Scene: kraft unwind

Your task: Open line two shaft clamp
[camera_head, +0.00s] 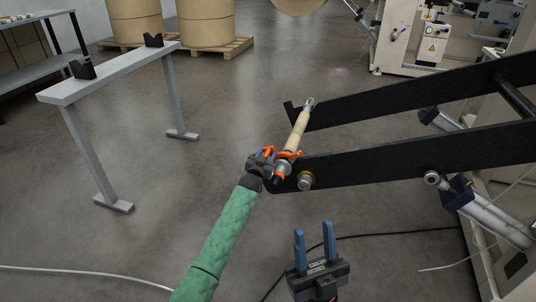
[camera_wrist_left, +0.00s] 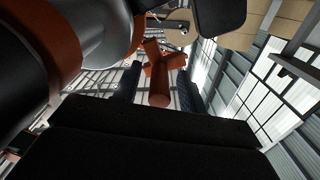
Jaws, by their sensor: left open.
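An orange shaft clamp (camera_head: 290,154) sits at the end of the nearer black arm (camera_head: 400,165), by a tan core (camera_head: 299,130) on a shaft. My left gripper (camera_head: 265,157), at the end of the green-sleeved arm, is at the clamp's left side. In the left wrist view its dark open fingers (camera_wrist_left: 160,88) stand on either side of an orange clamp part (camera_wrist_left: 159,95). Whether they touch it cannot be told. My right gripper (camera_head: 314,230) has two blue fingers, apart and empty, below the black arm.
A grey stand (camera_head: 118,70) with black cradles is at left. Large kraft rolls (camera_head: 205,22) on pallets stand at the back. The second black arm (camera_head: 410,97) lies behind the nearer one. Cylinders (camera_head: 490,215) are at right, and cables cross the floor.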

